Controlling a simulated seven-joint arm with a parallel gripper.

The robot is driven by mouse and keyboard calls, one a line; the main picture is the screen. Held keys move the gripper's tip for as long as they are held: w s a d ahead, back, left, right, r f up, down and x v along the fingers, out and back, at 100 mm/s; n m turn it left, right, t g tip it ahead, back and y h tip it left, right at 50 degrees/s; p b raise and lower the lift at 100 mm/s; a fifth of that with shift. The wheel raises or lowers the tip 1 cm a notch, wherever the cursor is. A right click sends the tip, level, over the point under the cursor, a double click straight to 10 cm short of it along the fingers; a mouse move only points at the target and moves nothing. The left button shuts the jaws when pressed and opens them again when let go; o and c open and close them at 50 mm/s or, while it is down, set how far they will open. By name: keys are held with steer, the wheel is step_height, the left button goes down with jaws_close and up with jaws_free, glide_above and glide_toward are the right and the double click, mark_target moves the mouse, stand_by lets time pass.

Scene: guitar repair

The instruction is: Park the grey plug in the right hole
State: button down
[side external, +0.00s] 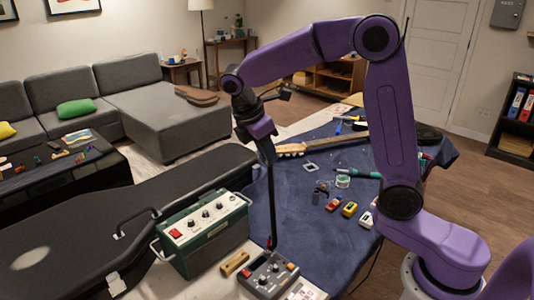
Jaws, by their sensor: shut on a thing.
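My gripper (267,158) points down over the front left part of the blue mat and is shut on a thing. A long, dark, straight strand (271,200) runs down from it. The strand's lower end is close to a small red part at the back edge of a grey box with knobs (262,283); I cannot tell whether they touch. The grey plug is too small or dark to make out clearly at the jaws. I cannot make out the right hole in this view.
A green amplifier (205,232) with a handle stands left of the grey box, with a black guitar case (70,225) behind it. A small wooden block (234,263) lies between. Several small coloured boxes and tools lie on the blue mat (310,240), whose front middle is mostly clear.

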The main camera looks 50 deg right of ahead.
stand_by(0.3)
steer(key=shift+w+a+f+n+t, duration=0.4)
steer(key=shift+w+a+f+n, duration=0.5)
steer(key=shift+f, duration=3.7)
steer(key=shift+w+a+f+n+t, duration=0.5)
steer(key=shift+a+f+n, duration=0.75)
steer(key=shift+f, duration=3.4)
steer(key=shift+w+a+f+n+t, duration=0.3)
steer(key=shift+w+a+f+n, duration=0.75)
steer(key=shift+f, duration=3.55)
steer(key=shift+s+a+f, duration=0.15)
steer(key=shift+s+f, duration=0.25)
steer(key=shift+f, duration=0.15)
steer(key=shift+w+f, duration=0.2)
steer(key=shift+f, duration=0.05)
steer(key=c, duration=0.6)
jaws_free()
